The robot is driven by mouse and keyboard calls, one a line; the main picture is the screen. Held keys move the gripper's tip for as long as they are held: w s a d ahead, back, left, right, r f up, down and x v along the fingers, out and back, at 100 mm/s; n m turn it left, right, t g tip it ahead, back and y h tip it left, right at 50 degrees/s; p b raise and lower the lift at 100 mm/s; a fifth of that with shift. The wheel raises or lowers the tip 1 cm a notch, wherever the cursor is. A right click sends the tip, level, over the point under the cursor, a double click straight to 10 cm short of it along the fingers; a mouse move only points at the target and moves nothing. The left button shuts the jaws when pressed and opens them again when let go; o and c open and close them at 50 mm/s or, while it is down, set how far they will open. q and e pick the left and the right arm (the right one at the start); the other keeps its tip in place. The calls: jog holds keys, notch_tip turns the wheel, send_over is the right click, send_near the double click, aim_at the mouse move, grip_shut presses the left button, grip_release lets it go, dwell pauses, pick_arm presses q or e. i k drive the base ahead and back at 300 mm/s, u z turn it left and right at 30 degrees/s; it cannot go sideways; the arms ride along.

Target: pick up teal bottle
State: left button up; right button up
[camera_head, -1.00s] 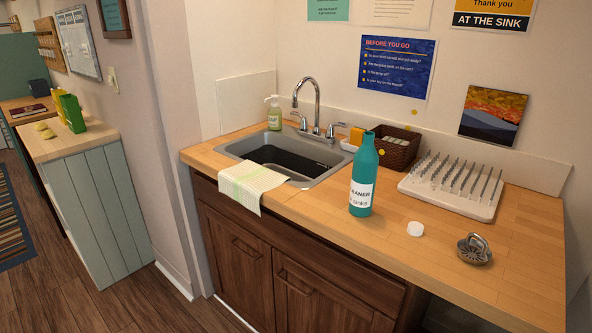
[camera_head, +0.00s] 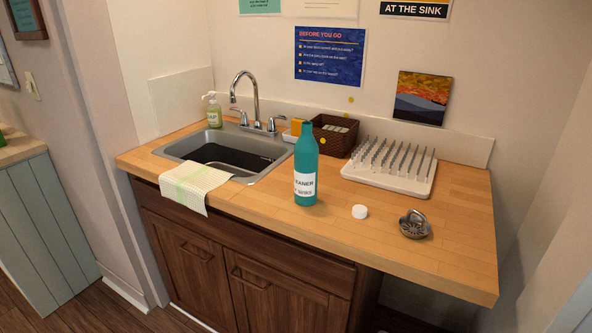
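The teal bottle (camera_head: 306,166) stands upright on the wooden counter, to the right of the sink and near the counter's front edge. It has a white label with dark lettering, partly readable as a cleaner. Nothing stands in front of it. Neither of my grippers shows in the head view.
A white cap (camera_head: 360,211) and a metal sink strainer (camera_head: 414,225) lie right of the bottle. A white drying rack (camera_head: 390,180) and a brown basket (camera_head: 335,137) stand behind. A towel (camera_head: 192,187) hangs over the front of the sink (camera_head: 252,172). The counter's right end is clear.

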aim_at(306, 149)
jog(key=u, duration=1.8)
jog(key=i, duration=2.1)
jog(key=z, duration=2.85)
